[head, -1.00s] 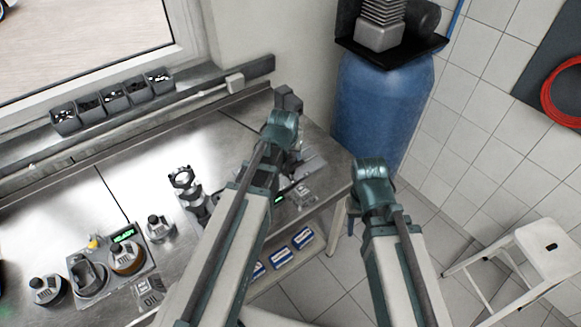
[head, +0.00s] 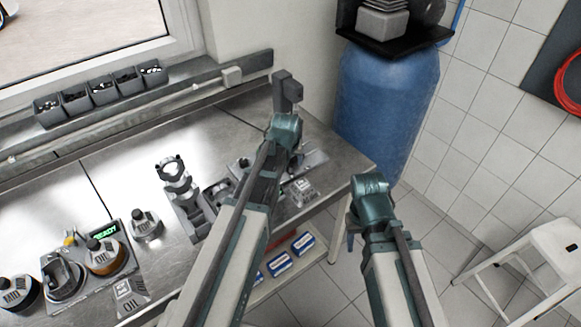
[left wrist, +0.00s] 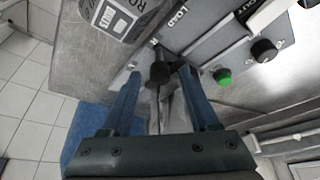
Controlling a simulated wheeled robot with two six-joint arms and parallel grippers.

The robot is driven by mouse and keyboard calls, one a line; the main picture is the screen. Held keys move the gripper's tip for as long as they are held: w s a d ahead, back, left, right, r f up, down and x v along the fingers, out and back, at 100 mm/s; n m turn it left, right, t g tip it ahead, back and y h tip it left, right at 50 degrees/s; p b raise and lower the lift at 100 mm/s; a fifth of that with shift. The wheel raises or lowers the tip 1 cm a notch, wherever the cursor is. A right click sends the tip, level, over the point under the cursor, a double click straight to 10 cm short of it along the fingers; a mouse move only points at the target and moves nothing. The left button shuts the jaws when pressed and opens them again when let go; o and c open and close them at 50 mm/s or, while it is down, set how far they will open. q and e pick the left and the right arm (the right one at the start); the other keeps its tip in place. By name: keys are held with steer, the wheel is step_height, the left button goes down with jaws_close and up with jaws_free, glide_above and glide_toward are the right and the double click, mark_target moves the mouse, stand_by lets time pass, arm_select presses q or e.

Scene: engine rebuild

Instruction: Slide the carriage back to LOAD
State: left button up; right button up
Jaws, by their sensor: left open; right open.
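In the left wrist view, the two blue fingers of my left gripper (left wrist: 163,100) are apart, with a black knob (left wrist: 160,74) between them. They do not visibly close on it. The knob seems to belong to the carriage, whose body I cannot make out clearly. A grey panel (left wrist: 205,50) beside it carries the word LOAD (left wrist: 177,18). In the head view, my left gripper (head: 288,160) is over the grey fixture (head: 315,160) at the bench's right end, and my arm hides part of it. My right gripper (head: 354,232) is open, off the bench's right edge.
A green button (left wrist: 222,76) and a black dial (left wrist: 263,50) sit near the left fingers. A dark post (head: 285,90) stands behind the left gripper. A blue drum (head: 388,105) is beyond the bench corner. A white stool (head: 545,250) stands at the right.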

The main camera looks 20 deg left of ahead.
arm_select(q)
steer(key=shift+w+f, duration=0.1)
steer(key=shift+f, duration=0.1)
jaws_close()
stand_by(1.4)
